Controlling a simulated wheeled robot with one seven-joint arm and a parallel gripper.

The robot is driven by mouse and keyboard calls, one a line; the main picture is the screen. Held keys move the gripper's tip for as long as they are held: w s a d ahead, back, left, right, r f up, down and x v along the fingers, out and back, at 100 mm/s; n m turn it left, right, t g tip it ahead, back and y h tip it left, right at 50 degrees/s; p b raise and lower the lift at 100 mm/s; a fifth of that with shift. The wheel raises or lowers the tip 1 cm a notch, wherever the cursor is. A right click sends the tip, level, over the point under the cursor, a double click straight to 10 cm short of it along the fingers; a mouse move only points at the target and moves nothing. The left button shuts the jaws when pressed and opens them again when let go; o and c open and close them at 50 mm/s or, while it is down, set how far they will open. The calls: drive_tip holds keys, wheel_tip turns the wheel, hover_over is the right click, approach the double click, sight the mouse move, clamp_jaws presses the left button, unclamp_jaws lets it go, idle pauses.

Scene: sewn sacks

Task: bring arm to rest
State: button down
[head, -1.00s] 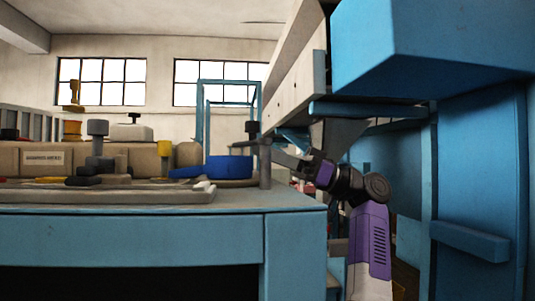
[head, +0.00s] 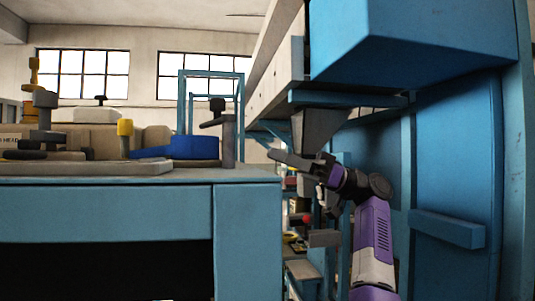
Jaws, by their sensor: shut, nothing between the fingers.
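My arm, purple, grey and black, rises at the right of centre in the head view, beyond the right end of the blue workbench (head: 130,215). My gripper (head: 275,155) is at the arm's far end, dark grey and pointing left, level with a spot just above the bench top. It is shut with nothing held. It appears apart from the grey post (head: 229,140) at the bench's right end, though the depth between them is hard to tell.
A large blue machine (head: 455,150) with an overhanging box fills the right side, close to my arm. A blue round dish (head: 195,147) and a yellow-topped peg (head: 125,138) stand on the bench. Shelves with small items (head: 295,240) show in the gap behind.

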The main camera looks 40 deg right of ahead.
drive_tip(key=shift+s+d+f, duration=0.1)
drive_tip(key=shift+d, duration=0.2)
idle(0.4)
